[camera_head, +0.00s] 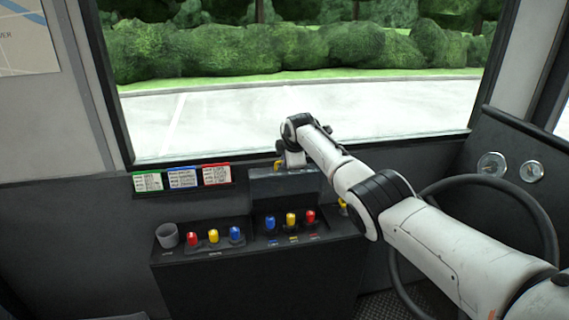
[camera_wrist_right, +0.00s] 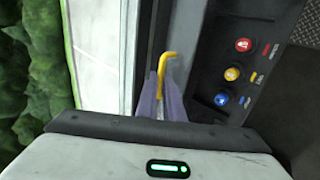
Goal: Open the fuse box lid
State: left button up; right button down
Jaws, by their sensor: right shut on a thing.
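The fuse box (camera_head: 285,185) is a dark grey box on the console under the windshield. A yellow handle (camera_head: 278,165) shows at its top edge, beside my right gripper (camera_head: 289,162). In the right wrist view the bent yellow handle (camera_wrist_right: 168,66) stands between the two grey-purple fingers of my right gripper (camera_wrist_right: 163,98), which are shut on it. How far the lid is raised I cannot tell. My left gripper is not in view.
Label cards (camera_head: 182,178) stand at the left. The steering wheel (camera_head: 545,215) is at the right, partly behind my right arm.

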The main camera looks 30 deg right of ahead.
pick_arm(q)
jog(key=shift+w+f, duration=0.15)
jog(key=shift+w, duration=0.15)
pick_arm(e)
jog(key=shift+w+d+r, duration=0.15)
jog(key=shift+w, duration=0.1)
jog(key=c, duration=1.9)
grip_release()
